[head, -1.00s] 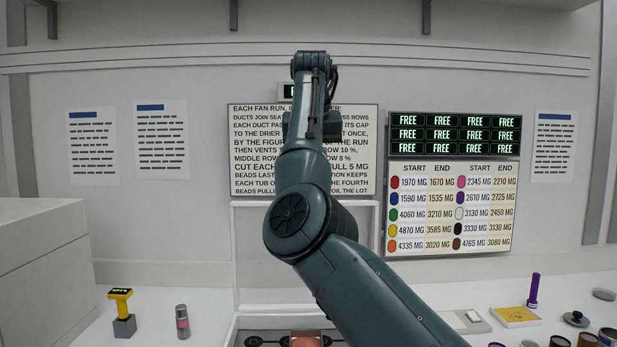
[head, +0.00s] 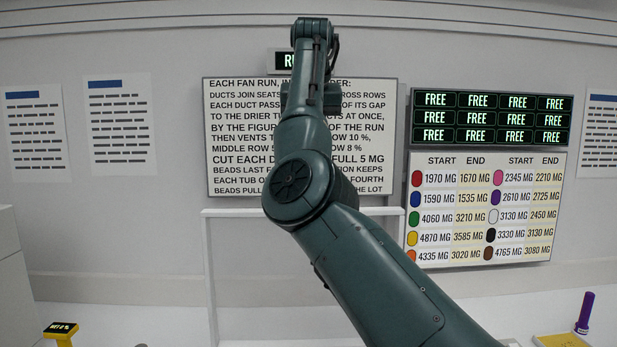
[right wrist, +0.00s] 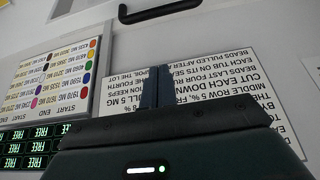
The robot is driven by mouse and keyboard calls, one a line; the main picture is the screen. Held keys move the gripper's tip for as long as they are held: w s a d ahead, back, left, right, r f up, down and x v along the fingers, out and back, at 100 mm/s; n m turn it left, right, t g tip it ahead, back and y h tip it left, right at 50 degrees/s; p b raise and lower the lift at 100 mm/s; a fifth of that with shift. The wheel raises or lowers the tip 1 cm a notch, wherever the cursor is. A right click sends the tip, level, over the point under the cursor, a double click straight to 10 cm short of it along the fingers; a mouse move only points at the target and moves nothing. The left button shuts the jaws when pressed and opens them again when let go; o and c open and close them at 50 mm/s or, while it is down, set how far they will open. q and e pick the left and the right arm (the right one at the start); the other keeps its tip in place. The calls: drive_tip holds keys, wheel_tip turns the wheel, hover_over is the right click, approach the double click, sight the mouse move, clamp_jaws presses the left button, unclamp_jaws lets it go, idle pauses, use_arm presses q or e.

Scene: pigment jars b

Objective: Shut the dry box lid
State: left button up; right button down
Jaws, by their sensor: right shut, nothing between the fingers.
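The dry box lid (head: 230,212) stands upright and open in the head view, a pale framed panel against the back wall. My right arm crosses in front of it and hides much of its right part. The box body is below the picture. My right gripper (right wrist: 155,88) shows in the right wrist view, its dark fingers together with nothing between them. In the head view its fingers are hidden behind my arm. A black bar handle (right wrist: 160,12) lies beyond the fingertips in the wrist view, apart from them. My left gripper is not in view.
A text board (head: 235,140) and a panel of FREE displays with a colour chart (head: 480,210) hang on the wall. Most of the counter is out of view.

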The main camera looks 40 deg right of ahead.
drive_tip(key=x, duration=1)
drive_tip(key=shift+s+a+f+p, duration=0.15)
drive_tip(key=shift+s+a+p, duration=0.25)
drive_tip(key=shift+s+a, duration=1)
drive_tip(key=shift+s+d, duration=0.1)
